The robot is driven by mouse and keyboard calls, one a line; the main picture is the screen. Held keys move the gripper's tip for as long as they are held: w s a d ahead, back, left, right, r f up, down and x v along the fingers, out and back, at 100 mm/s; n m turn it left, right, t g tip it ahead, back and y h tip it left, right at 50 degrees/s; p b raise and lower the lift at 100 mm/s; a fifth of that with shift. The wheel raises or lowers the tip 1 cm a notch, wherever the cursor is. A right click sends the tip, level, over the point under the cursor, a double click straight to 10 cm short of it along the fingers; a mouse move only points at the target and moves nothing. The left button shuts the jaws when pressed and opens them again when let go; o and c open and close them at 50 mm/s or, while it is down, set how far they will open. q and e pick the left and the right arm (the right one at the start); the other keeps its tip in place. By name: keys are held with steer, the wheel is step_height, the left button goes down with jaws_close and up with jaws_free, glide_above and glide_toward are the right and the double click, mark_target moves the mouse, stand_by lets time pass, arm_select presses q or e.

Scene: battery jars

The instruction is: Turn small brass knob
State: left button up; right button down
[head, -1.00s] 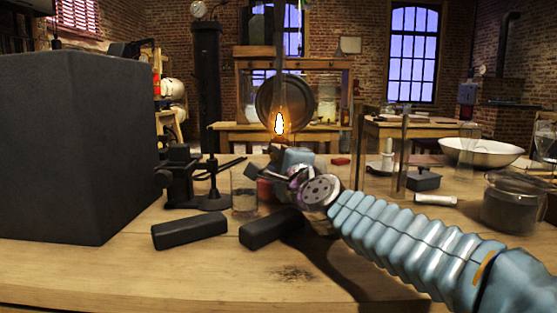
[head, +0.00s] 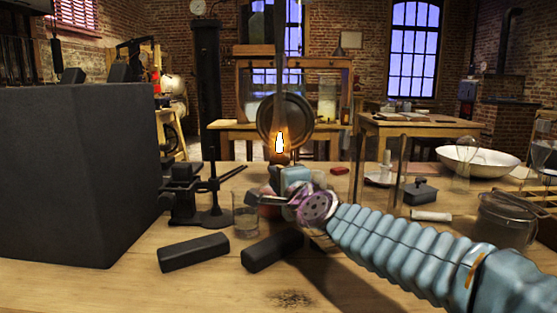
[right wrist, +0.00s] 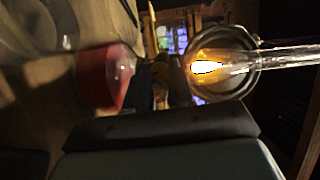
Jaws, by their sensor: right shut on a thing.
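A lit oil lamp stands on the bench near the middle of the head view, with a tall glass chimney (head: 280,80) and a small bright flame (head: 279,143). The flame also shows in the right wrist view (right wrist: 207,67), with the chimney running to the right. My right gripper (head: 278,174) is at the lamp's burner, just below the flame. Its dark fingers (right wrist: 163,80) show close together in the right wrist view. The small brass knob is hidden at the fingers. My left gripper is not in view.
A large dark box (head: 75,170) fills the left. A black stand (head: 205,200), a glass beaker (head: 245,215) and two dark bars (head: 194,252) lie left of my arm. A glass jar (head: 505,222) and white bowl (head: 478,160) are right. The bench's front is mostly clear.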

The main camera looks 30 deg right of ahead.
arm_select(q)
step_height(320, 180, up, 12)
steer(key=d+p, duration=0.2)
steer(key=p, duration=0.7)
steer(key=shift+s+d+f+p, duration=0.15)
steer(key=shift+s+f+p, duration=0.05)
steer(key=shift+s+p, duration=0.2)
arm_select(e)
steer(key=shift+w+a+r+n+g+h, duration=0.15)
steer(key=shift+n+g+h, duration=0.25)
steer(key=shift+n+g, duration=0.85)
steer(key=shift+r+n+g+h, duration=0.2)
steer(key=shift+n+g+h, duration=0.2)
steer(key=shift+n+g, duration=0.8)
steer(key=shift+w+a+r+n+g+h, duration=0.15)
steer(key=shift+n+g+h, duration=0.25)
steer(key=shift+n+g, duration=0.8)
steer(key=shift+s+n+t, duration=0.1)
steer(key=shift+n+t, duration=0.15)
steer(key=shift+n, duration=0.1)
steer(key=c, duration=1.3)
jaws_free()
steer(key=shift+o, duration=0.2)
